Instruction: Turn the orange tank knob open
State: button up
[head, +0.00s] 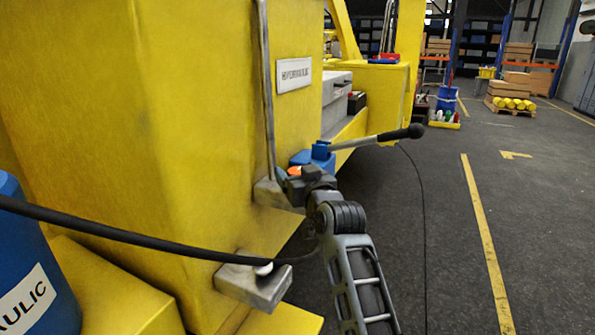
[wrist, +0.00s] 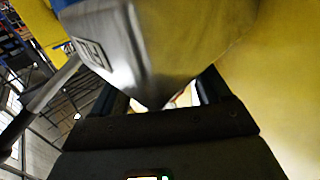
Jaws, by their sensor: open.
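The orange tank knob (head: 294,171) shows as a small orange patch beside the blue hand pump (head: 322,156), low on the yellow machine. My gripper (head: 284,179) is right at it in the head view and hides most of it. In the wrist view, my gripper (wrist: 165,98) has its two fingers apart. A grey metal body with a blue top and a label (wrist: 140,50) fills the space above and between them. The orange knob cannot be made out there, and I cannot tell whether the fingers touch it.
The pump's lever (head: 375,139) sticks out to the right above my arm. A black hose (head: 130,237) crosses in front of the yellow machine (head: 190,120). A metal step (head: 255,285) juts out below. The floor (head: 450,230) to the right is clear apart from a thin cable.

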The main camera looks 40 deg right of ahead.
jog(key=c, duration=1)
jog(key=shift+o, duration=0.2)
